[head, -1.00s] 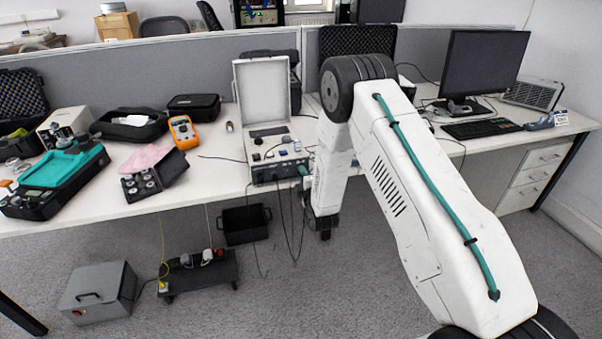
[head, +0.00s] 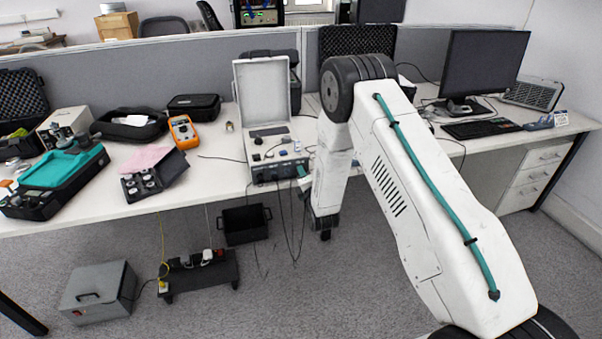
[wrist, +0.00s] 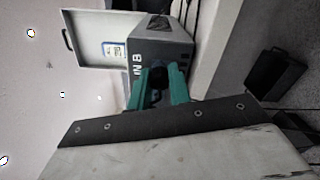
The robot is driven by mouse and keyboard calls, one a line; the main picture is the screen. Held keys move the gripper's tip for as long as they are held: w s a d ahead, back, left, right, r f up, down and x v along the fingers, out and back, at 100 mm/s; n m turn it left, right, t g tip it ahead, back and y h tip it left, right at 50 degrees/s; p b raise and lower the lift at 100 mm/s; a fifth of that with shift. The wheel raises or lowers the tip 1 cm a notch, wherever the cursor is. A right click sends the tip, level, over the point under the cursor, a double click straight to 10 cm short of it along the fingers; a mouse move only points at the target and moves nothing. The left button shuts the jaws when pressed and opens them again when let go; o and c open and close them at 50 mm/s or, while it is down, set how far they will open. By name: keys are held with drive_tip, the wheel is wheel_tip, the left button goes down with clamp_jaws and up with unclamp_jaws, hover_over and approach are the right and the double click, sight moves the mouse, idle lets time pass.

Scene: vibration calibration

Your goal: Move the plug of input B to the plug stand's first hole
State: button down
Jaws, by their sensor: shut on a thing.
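The calibrator case (head: 276,172) stands open on the desk, with its lid upright and cables hanging from its front. In the wrist view, its dark panel (wrist: 160,52) carries the label "IN B". My gripper (wrist: 163,84) has teal fingers right by that label, shut on the dark plug of input B (wrist: 157,90). The plug is mostly hidden between the fingers, and I cannot tell whether it still sits in its socket. In the head view, my gripper (head: 303,171) is at the case's front right corner. I cannot make out the plug stand for certain.
A black weight box (head: 142,190), an orange multimeter (head: 183,131) and a teal-topped case (head: 60,172) stand left on the desk. A monitor (head: 485,62) and keyboard (head: 481,129) are at right. A black bin (head: 245,225) and power strip trolley (head: 200,273) are on the floor below.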

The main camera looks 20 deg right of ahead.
drive_tip(key=shift+n, duration=0.3)
drive_tip(key=c, duration=1.2)
unclamp_jaws()
drive_tip(key=shift+s, duration=0.1)
drive_tip(key=shift+s, duration=2.4)
drive_tip(key=s, duration=0.8)
